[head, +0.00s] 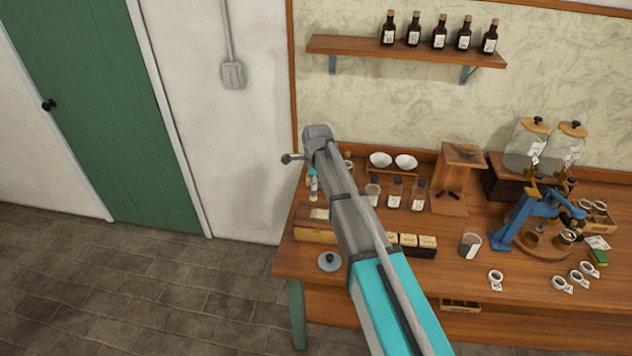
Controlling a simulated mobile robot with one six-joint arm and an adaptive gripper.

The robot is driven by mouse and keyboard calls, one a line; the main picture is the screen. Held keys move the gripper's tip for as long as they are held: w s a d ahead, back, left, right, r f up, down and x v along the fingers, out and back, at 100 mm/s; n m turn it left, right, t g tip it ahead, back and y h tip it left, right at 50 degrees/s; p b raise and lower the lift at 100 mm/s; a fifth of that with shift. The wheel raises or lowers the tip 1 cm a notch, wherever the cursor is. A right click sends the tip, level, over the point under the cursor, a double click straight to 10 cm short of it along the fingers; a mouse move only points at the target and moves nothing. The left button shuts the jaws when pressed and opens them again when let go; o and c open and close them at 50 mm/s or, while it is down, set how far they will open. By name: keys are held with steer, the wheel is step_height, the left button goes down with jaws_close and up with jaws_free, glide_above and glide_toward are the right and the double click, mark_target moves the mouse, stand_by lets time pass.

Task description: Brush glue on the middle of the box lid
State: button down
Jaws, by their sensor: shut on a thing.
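My arm reaches from the lower right over the bench and covers part of it. My gripper cannot be made out; my own arm seems to hide it, so I cannot see what it holds. Left of the arm, a small pale flat piece (319,214) lies at the bench's left end; I cannot tell whether it is the box lid. No brush or glue can be told apart.
A round grey lid with a knob (329,261) lies near the front left. A bottle shelf (345,45) hangs above.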

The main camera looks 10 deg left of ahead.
mark_target(314, 192)
stand_by(0.6)
step_height(314, 192, down, 5)
steer(key=b, duration=0.5)
steer(key=shift+a, duration=0.1)
stand_by(0.4)
